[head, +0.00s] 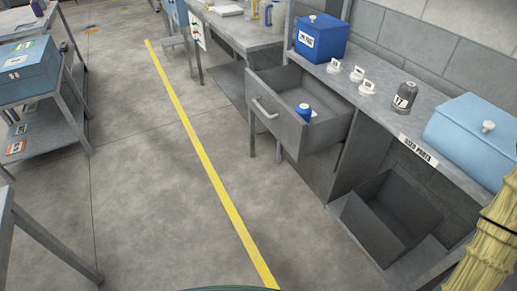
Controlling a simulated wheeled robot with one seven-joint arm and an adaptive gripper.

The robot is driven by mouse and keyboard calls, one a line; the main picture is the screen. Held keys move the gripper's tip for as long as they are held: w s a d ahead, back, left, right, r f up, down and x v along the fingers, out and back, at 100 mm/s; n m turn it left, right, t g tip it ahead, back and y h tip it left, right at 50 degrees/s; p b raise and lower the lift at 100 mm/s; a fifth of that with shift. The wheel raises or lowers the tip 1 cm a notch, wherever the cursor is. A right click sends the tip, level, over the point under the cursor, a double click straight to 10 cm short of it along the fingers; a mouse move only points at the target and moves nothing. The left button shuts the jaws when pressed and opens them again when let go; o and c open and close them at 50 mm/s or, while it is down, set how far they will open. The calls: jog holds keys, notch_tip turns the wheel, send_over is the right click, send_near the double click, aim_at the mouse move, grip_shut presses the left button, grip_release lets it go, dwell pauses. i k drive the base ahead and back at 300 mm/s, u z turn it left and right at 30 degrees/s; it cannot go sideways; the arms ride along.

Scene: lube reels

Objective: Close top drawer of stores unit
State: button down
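The top drawer (272,120) of the grey stores unit (418,152) is pulled well out toward the aisle, in the middle of the head view. Its front has a pale bar handle (265,109). A small blue item (304,112) with a white label is inside the drawer. Below and to the right, a dark open bin (388,222) sits tilted in the unit's lower space. My gripper is not in view.
On the unit's top stand a dark blue box (320,37), several small white-knobbed items, a grey bottle (404,96) and a light blue box (474,136). A yellow line (204,158) crosses clear floor. A shelved stand (45,125) is at left. A ribbed tan shape fills the right corner.

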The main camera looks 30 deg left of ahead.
aim_at(274, 95)
jog(key=z, duration=0.05)
jog(key=k, duration=0.15)
jog(key=u, duration=0.8)
